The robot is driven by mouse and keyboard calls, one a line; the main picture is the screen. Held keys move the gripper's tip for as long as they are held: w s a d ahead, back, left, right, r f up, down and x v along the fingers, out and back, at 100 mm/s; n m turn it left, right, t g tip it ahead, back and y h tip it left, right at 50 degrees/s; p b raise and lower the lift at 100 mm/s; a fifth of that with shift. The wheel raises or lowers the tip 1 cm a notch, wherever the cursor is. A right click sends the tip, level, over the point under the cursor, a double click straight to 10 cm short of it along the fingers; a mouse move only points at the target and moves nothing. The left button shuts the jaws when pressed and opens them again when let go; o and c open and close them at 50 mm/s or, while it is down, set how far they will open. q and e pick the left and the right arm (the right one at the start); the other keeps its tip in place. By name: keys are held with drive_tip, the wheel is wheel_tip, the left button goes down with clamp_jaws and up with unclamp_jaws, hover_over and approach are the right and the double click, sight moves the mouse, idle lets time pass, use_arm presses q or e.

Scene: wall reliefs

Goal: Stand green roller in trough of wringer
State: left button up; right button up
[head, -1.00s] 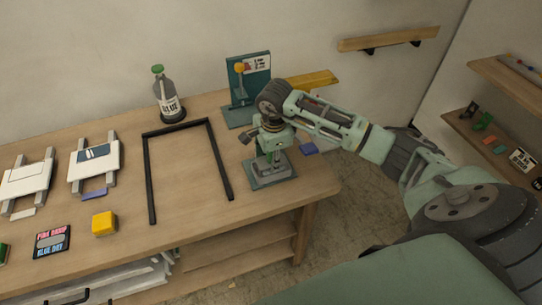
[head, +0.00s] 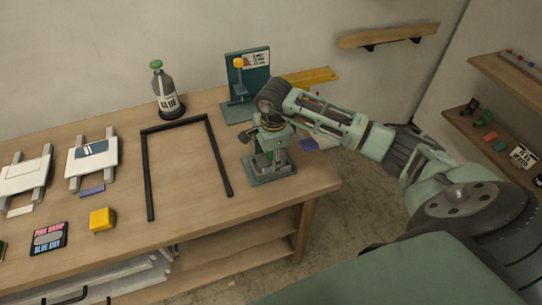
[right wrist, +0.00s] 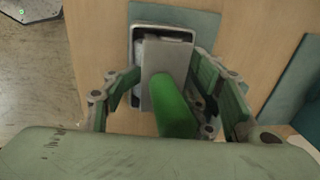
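The green roller (right wrist: 174,108) shows in the right wrist view. Its far end meets a grey metal block (right wrist: 165,58), which I take to be part of the wringer. The contact inside the trough is hidden. The wringer's teal base (head: 288,178) rests near the table's right end in the head view. My right gripper (right wrist: 168,92) is over the wringer with its fingers spread to either side of the roller. A gap shows on the roller's left; the right finger is close to it. My left gripper is not in view.
A teal stand with a yellow knob (head: 238,63) is behind the wringer. A yellow block (head: 102,219) lies near the front. The table's right edge is close to the wringer.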

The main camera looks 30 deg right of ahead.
sight(272, 158)
drive_tip(key=shift+w, duration=0.15)
drive_tip(key=shift+r, duration=0.1)
idle(0.3)
drive_tip(key=shift+r+p, duration=0.2)
drive_tip(key=shift+p, duration=0.15)
drive_tip(key=shift+r+p, duration=0.45)
drive_tip(key=shift+p, duration=0.05)
drive_tip(key=r+b, duration=0.1)
drive_tip(key=r, duration=0.2)
drive_tip(key=r+b, duration=0.1)
drive_tip(key=r, duration=0.3)
drive_tip(key=s+r+b, duration=0.1)
drive_tip(key=r, duration=0.2)
drive_tip(key=shift+s+a+r, duration=0.1)
drive_tip(key=shift+r, duration=0.25)
drive_tip(key=shift+s+r, duration=0.1)
drive_tip(key=shift+r, duration=0.4)
